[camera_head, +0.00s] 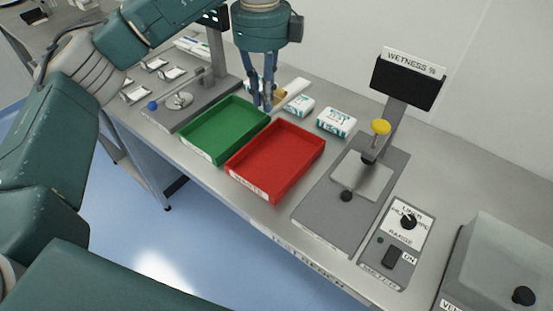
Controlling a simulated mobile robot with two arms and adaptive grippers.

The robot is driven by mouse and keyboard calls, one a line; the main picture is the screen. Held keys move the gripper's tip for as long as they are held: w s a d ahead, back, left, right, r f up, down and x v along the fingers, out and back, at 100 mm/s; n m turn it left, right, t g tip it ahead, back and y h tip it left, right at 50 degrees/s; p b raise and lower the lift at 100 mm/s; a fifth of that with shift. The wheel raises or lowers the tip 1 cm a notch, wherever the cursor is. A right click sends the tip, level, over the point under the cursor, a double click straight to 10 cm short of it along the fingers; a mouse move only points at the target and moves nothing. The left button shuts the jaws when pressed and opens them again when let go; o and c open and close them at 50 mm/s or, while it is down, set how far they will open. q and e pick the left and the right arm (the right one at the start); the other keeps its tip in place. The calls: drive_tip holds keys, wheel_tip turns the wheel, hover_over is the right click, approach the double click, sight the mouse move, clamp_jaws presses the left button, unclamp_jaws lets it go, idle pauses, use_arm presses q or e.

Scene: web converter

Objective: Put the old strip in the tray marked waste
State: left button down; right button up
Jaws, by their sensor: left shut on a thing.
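My left gripper (262,106) points down near the corner where the green and red trays meet at the back. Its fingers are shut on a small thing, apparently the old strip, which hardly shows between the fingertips. A tan piece (281,95) shows just behind the fingers. My right gripper is not in view.
A wetness meter (408,80) with a yellow knob (381,127) stands right of the red tray. White boxes (337,121) lie behind the trays. A stand with a grey base (190,110) is left of them. A control box (398,245) sits at the front right.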

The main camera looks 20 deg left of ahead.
use_arm(q)
drive_tip(key=shift+f+n, duration=0.25)
drive_tip(key=shift+n, duration=0.05)
wheel_tip(320, 180, down, 15)
drive_tip(key=p, duration=0.4)
wheel_tip(320, 180, down, 4)
drive_tip(key=shift+r+p, duration=0.25)
drive_tip(key=shift+p, duration=0.5)
drive_tip(key=shift+f, duration=0.5)
drive_tip(key=shift+f, duration=0.1)
drive_tip(key=c, duration=2.2)
unclamp_jaws()
drive_tip(key=shift+f, duration=0.1)
drive_tip(key=o, duration=0.5)
drive_tip(key=shift+c, duration=0.2)
